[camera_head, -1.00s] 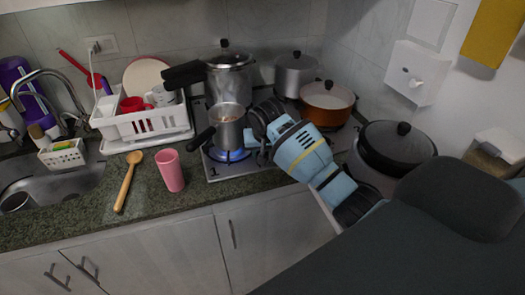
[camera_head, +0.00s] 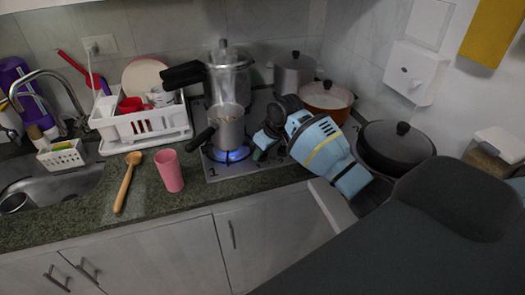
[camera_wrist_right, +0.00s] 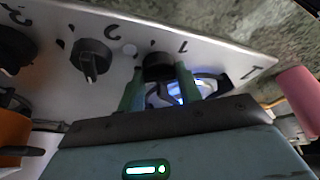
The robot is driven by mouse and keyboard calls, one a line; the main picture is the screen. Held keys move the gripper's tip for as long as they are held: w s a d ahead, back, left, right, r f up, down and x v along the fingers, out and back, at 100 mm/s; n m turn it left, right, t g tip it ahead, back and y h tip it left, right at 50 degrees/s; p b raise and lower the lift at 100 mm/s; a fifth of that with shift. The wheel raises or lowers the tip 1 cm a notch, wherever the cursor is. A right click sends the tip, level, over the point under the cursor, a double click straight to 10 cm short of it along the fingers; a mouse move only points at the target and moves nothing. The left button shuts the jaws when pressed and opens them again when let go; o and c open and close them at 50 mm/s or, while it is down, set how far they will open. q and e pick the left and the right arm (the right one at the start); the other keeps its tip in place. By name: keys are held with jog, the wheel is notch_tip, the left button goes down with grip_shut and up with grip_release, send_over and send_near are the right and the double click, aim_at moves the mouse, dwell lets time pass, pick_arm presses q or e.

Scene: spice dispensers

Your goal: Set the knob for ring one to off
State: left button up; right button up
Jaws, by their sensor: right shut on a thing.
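The stove's control strip (camera_wrist_right: 225,52) shows several dark knobs with numbers beside them. My right gripper (camera_wrist_right: 160,85) is shut on the dark knob (camera_wrist_right: 158,68) beside the number 1, its green fingers on either side of it. In the head view, this gripper (camera_head: 260,148) is at the stove, right of the front-left burner. A blue flame (camera_head: 230,155) burns there, under a small steaming pot (camera_head: 228,125); the flame (camera_wrist_right: 180,95) also shows in the wrist view. The held knob's pointer is hidden. My left gripper is not in view.
A second knob (camera_wrist_right: 92,58) is close beside the held one. A tall pressure cooker (camera_head: 230,75), a grey pot (camera_head: 295,73) and an orange pan (camera_head: 326,100) stand behind. A pink cup (camera_head: 170,170) and wooden spoon (camera_head: 127,180) are on the counter.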

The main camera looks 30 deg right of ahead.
jog(key=n+y, duration=0.1)
jog(key=n, duration=0.1)
jog(key=shift+w+d+n, duration=0.1)
jog(key=shift+d+n, duration=0.05)
jog(key=shift+n, duration=0.25)
jog(key=shift+n+g+y, duration=0.3)
jog(key=shift+n+g, duration=0.1)
jog(key=shift+n, duration=0.5)
jog(key=n+g+b, duration=0.1)
jog(key=n, duration=0.3)
jog(key=shift+w+d+f+y, duration=0.1)
jog(key=shift+y, duration=0.3)
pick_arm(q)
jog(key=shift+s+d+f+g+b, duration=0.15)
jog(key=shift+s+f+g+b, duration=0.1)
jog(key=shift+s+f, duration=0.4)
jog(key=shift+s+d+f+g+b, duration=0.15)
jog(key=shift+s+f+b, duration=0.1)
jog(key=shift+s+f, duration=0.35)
pick_arm(e)
jog(key=shift+n+g, duration=0.4)
jog(key=shift+n, duration=0.4)
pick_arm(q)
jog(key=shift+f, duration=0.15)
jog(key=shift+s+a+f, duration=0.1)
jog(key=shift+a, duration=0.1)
pick_arm(e)
jog(key=o, duration=1)
